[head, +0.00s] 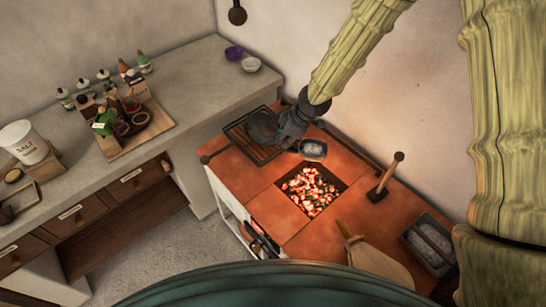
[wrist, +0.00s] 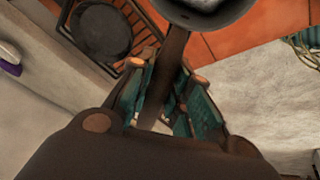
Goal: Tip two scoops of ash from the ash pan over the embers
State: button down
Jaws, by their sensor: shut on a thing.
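My gripper (head: 303,128) is shut on the handle of a small scoop, and the handle (wrist: 173,62) runs up between the fingers in the wrist view. The scoop's bowl (head: 313,149) holds pale grey ash and is about level, over the back of the hearth, just behind the ember pit. In the wrist view the bowl (wrist: 205,13) is cut off by the top edge. The embers (head: 311,191) glow orange with pale patches in a square pit. The ash pan (head: 430,243), a dark rectangular pan with grey ash, is at the hearth's right end.
A black pan (head: 262,127) sits on a grill rack (head: 240,139) left of my gripper. A wooden-handled tool (head: 386,177) stands right of the pit, and bellows (head: 372,254) lie in front. A counter (head: 190,90) with bottles and a salt tub (head: 22,141) is at left.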

aim_at(312, 154)
jog(key=shift+s+a+f+n+g+y+b, duration=0.35)
jog(key=shift+s+a+f+n+b, duration=0.75)
jog(key=shift+f, duration=1.4)
jog(key=shift+s+a+f+n+g+y+b, duration=0.15)
jog(key=shift+s+a+f+n+g+b, duration=0.3)
jog(key=shift+s+f+n, duration=1.55)
jog(key=shift+w+d+r+m+g+y, duration=0.15)
jog(key=shift+w+d+r+m+y, duration=0.25)
jog(key=shift+d+y, duration=0.85)
jog(key=shift+w+d+r+m+g+y, duration=0.25)
jog(key=shift+d+r+y, duration=0.25)
jog(key=shift+d+y, duration=0.75)
jog(key=shift+w+d+r+m+g+y, duration=0.1)
jog(key=shift+w+d+r+m+y, duration=0.25)
jog(key=shift+d+y, duration=0.9)
jog(key=shift+w+d+r+y+b, duration=0.1)
jog(key=shift+d+r+y+b, duration=0.3)
jog(key=shift+d+y, duration=0.3)
jog(key=shift+w+d+r+y+b, duration=0.15)
jog(key=shift+d+r+y+b, duration=0.25)
jog(key=shift+d+y, duration=0.25)
jog(key=shift+w+d+r+y+b, duration=0.1)
jog(key=shift+d+r+y+b, duration=0.25)
jog(key=shift+d+y, duration=0.35)
jog(key=shift+w+d+r+y+b, duration=0.1)
jog(key=shift+d+r+y+b, duration=0.25)
jog(key=shift+d+y, duration=0.1)
